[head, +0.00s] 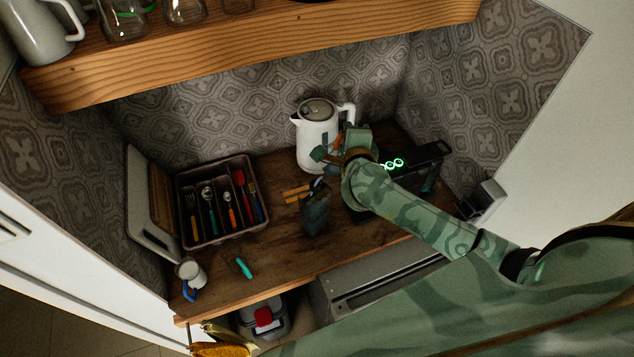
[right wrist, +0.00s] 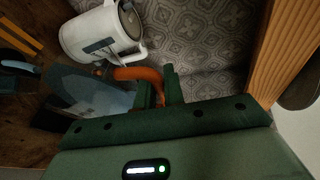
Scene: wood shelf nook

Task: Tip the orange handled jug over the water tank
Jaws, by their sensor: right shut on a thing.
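My right gripper (head: 330,153) is beside the white kettle, shut on the orange handle of the jug. In the right wrist view, the orange handle (right wrist: 140,74) lies between the fingers, and the jug's translucent blue-grey body (right wrist: 88,88) extends to the left below the kettle. Its contents and exact tilt are unclear. In the head view, the gripper hides much of the handle. A dark vessel (head: 316,212) shows below the gripper on the counter side.
The white kettle (head: 313,134) stands against the back wall. A black machine with green lit rings (head: 436,153) is under my right forearm. A cutlery tray (head: 184,212) and a mug (head: 190,272) are left. The wooden shelf (head: 250,50) overhangs the counter.

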